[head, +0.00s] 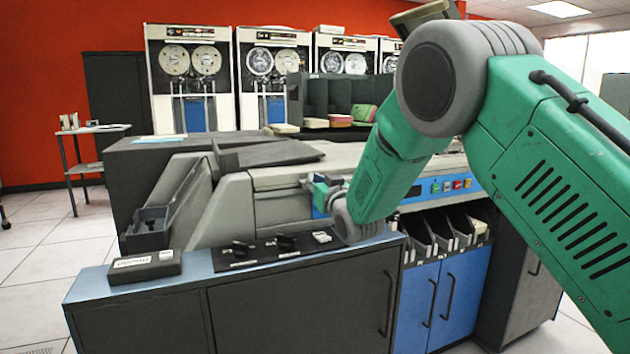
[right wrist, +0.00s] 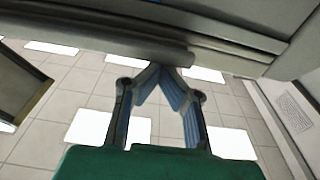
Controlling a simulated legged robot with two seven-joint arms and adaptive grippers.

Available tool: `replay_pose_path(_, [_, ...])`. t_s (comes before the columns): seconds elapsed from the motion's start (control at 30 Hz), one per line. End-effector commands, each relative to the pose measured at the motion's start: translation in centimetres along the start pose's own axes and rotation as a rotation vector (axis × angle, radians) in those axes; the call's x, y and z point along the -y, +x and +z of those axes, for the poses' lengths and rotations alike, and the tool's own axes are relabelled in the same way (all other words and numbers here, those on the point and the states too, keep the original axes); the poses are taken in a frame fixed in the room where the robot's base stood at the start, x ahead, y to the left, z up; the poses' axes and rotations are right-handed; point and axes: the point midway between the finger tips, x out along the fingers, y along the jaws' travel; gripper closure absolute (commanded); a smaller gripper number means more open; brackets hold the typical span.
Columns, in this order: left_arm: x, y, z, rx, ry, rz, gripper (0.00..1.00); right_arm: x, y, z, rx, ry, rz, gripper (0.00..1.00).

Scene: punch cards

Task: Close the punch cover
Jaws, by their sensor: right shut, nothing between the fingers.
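The punch machine (head: 238,207) stands behind the front counter, with a pale grey body and a blue front band. A dark flat panel (head: 268,154) lies on its top, slightly tilted; I cannot tell for certain whether this is the punch cover. My left gripper is not in view.
The dark counter (head: 300,305) in front carries a small black box (head: 145,266) and a black switch panel (head: 265,250). Card trays (head: 447,232) sit above blue cabinet doors (head: 430,300) to the right. Tape drives (head: 190,75) stand behind. Open floor lies at the left.

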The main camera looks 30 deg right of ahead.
Motion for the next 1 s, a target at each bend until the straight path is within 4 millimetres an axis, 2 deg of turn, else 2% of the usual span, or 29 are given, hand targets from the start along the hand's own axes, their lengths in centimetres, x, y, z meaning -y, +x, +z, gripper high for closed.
replay_pose_path(0.03, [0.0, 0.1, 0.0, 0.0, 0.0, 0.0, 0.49, -0.1, -0.5, 1.9, 0.04, -0.001, 0.004, 1.0])
replay_pose_path(0.33, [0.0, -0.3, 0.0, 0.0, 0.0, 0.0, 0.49, -0.2, -0.3, 1.3, 0.038, 0.0, 0.004, 1.0])
replay_pose_path(0.47, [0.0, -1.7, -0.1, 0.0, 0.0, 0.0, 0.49, -0.1, 0.3, -0.8, 0.029, -0.001, 0.003, 1.0])
replay_pose_path(0.6, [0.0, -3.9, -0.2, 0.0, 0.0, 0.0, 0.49, 0.1, 1.2, -4.7, 0.004, -0.003, 0.0, 1.0])
replay_pose_path(0.67, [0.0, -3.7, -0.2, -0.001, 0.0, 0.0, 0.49, 0.1, -0.7, -3.6, 0.011, -0.003, 0.001, 1.0])
replay_pose_path(0.8, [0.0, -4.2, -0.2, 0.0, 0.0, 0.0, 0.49, 0.1, -3.9, -2.9, 0.009, -0.002, 0.001, 1.0])
replay_pose_path(1.0, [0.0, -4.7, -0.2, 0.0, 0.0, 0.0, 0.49, 0.1, -7.3, -2.2, 0.002, -0.003, 0.001, 1.0])
